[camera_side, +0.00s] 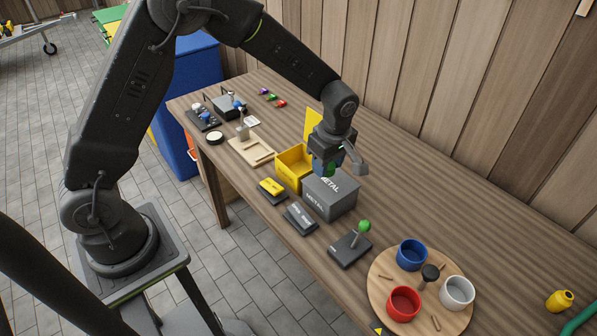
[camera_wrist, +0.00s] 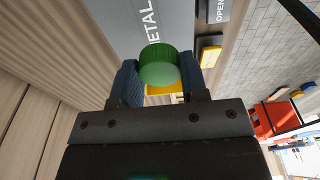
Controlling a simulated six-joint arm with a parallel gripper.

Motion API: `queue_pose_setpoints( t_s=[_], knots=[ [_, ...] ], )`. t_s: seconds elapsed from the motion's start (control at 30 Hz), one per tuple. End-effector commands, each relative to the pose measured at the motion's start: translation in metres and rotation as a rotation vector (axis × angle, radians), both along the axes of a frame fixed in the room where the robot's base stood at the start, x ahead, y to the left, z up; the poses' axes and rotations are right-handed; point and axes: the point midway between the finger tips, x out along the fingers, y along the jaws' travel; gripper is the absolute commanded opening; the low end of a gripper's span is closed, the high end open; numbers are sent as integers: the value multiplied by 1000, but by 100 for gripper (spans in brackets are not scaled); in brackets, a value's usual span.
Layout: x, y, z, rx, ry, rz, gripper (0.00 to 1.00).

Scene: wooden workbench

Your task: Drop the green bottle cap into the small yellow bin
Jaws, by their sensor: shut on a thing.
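The green bottle cap (camera_wrist: 159,66) is held between the two blue fingertips of my gripper (camera_wrist: 159,80) in the wrist view. In the side view only a small bit of green shows between the fingers of my gripper (camera_side: 324,167). The small yellow bin (camera_side: 290,168) stands on the bench with its yellow lid raised behind it. The gripper is above the bin's right side, near the grey METAL box. In the wrist view a strip of the yellow bin (camera_wrist: 165,90) shows beneath the cap; the rest is hidden by my gripper.
The grey METAL box (camera_side: 330,199) stands right beside the bin. A green-knobbed lever (camera_side: 350,247), a round wooden tray (camera_side: 380,280) with blue, red and white cups, and a light wooden tray (camera_side: 251,151) are nearby. The wooden wall runs behind the bench.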

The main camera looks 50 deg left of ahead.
Motion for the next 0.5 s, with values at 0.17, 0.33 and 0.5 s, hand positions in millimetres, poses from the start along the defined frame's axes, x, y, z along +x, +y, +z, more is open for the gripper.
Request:
queue_pose_setpoints(
  t_s=[0.17, 0.33, 0.5],
  knots=[
    [10, 61, 10, 1, -2, 6, 19],
    [12, 90, 14, 2, 0, 1, 19],
    [12, 96, 6, 3, 3, -3, 19]
  ],
)
